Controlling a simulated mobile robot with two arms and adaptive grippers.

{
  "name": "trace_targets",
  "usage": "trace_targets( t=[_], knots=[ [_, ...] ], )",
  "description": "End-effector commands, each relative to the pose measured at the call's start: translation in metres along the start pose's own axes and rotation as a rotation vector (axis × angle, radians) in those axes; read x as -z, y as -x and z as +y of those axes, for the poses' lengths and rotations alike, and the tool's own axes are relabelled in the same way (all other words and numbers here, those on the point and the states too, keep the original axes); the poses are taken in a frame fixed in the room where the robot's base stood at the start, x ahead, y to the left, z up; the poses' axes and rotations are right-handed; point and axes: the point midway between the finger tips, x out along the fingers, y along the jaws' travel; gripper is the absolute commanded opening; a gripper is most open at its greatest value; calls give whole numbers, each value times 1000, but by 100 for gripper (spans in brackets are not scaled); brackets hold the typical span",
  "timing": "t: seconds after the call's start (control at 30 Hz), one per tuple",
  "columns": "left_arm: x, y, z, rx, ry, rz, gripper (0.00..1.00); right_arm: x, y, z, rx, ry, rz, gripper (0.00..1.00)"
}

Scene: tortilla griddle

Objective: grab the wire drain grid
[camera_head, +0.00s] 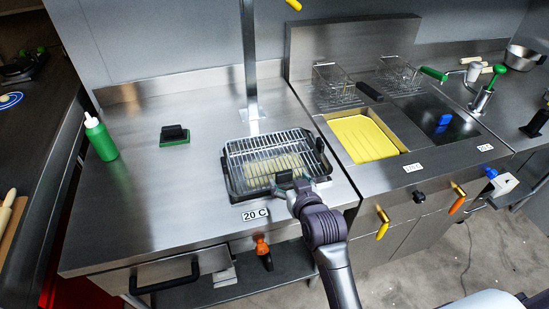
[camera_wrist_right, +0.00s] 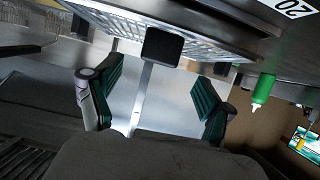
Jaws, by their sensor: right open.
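The wire drain grid (camera_head: 262,150) is a silver wire rack lying in a black-rimmed tray (camera_head: 232,187) on the steel counter. Something yellowish shows beneath its wires. My right gripper (camera_head: 291,184) is at the near edge of the tray, toward its right half. In the right wrist view my right gripper (camera_wrist_right: 158,88) has its two green-padded fingers wide apart. A dark square tab (camera_wrist_right: 163,47) shows just beyond and between the fingers, with the grid's wires (camera_wrist_right: 120,22) behind it. I cannot tell whether the fingers touch anything. My left gripper is not in view.
A green bottle (camera_head: 100,138) and a green-bottomed scrubber (camera_head: 174,134) stand on the counter to the left. A steel post (camera_head: 250,70) rises behind the tray. The fryer with wire baskets (camera_head: 335,88) and a yellow basin (camera_head: 363,139) is to the right. The counter's left half is mostly clear.

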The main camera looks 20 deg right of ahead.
Motion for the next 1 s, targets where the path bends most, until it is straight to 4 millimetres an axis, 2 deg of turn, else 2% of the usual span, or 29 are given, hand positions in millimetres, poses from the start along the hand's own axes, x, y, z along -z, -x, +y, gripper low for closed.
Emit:
trace_targets(
  t=[0.23, 0.4, 0.67, 0.77, 1.0],
  knots=[
    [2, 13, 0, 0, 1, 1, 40, -1, -29, 1, 0, 1, -2, 81],
    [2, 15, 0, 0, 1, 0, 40, -3, -49, 2, 0, 0, 1, 81],
    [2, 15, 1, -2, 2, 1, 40, -4, -52, 1, 0, 0, 0, 81],
    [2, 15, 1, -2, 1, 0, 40, -4, -52, 1, 0, 0, 0, 68],
    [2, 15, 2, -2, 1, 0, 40, -4, -52, 1, 0, 0, 0, 28]
  ],
)
